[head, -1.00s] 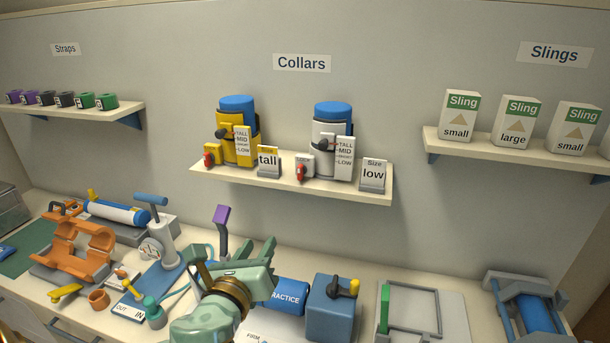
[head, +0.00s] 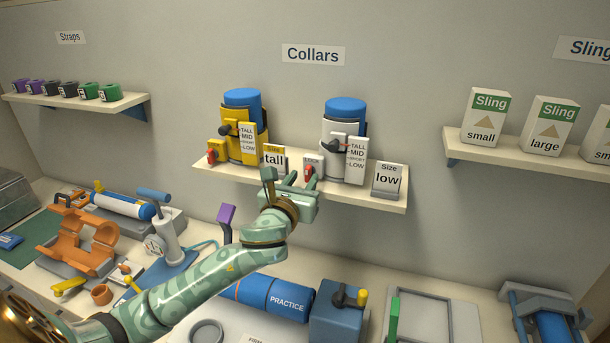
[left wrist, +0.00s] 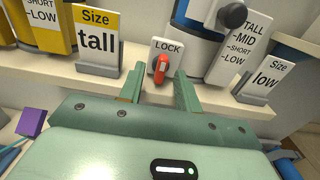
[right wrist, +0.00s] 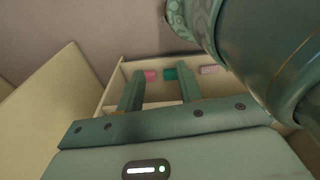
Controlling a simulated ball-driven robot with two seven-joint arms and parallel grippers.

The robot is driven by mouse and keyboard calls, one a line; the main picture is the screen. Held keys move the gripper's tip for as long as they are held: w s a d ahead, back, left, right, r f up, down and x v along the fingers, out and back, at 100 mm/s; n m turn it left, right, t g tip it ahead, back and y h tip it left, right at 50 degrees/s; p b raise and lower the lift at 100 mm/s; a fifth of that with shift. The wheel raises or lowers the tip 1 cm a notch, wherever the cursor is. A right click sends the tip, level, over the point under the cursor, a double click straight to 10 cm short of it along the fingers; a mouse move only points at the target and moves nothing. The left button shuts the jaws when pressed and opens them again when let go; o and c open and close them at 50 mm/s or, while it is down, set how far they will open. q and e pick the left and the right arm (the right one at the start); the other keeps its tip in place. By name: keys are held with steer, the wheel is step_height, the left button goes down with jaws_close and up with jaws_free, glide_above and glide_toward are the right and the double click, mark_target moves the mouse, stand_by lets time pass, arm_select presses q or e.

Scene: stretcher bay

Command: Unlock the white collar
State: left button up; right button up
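The white collar (head: 339,142), with a blue top, stands on the middle shelf, with a dark knob and a TALL-MID-SHORT-LOW plate on its front. Its white LOCK plate (left wrist: 162,50) carries a red lever (left wrist: 160,68) at the collar's lower left. My left gripper (head: 290,178) is open in front of the shelf. In the left wrist view the LOCK plate and lever appear between its fingers (left wrist: 158,88), with no clear contact. In the head view the gripper partly hides the lever. My right gripper (right wrist: 160,88) is open and appears empty.
The yellow collar (head: 242,147) stands left on the same shelf. A "tall" size sign (head: 274,157) and a "low" sign (head: 388,179) flank the white collar's front. Below, the counter is crowded with devices. The right wrist view shows pink and green pieces (right wrist: 170,74) in a pale compartment.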

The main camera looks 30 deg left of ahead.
arm_select(q)
steer(key=shift+x, duration=0.9)
steer(key=shift+w, duration=0.35)
steer(key=shift+s, duration=0.1)
steer(key=shift+c, duration=0.3)
jaws_close()
arm_select(e)
steer(key=shift+s+a, duration=0.3)
steer(key=shift+s, duration=0.35)
